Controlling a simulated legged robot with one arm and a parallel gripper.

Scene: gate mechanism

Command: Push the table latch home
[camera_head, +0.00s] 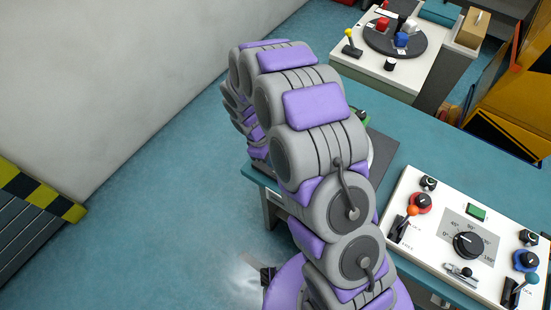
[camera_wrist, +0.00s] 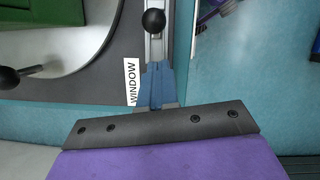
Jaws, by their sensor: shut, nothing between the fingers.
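In the wrist view, a black ball knob (camera_wrist: 154,21) stands on a narrow silver slide (camera_wrist: 165,48) at the top centre; this looks like the table latch. My gripper (camera_wrist: 157,68) shows as two blue fingers pressed together, pointing up the picture along the slide. The fingertips are below the knob in the picture, with a gap between; their height over the slide is hard to tell. Nothing is between the fingers. In the head view, my arm hides the gripper and the latch.
A white "WINDOW" label (camera_wrist: 131,82) lies left of the fingers, near a pale disc (camera_wrist: 85,50) with a black-knobbed handle (camera_wrist: 18,76). In the head view, a white control panel (camera_head: 420,182) stands on the teal table (camera_head: 425,130). A second table (camera_head: 375,75) is behind.

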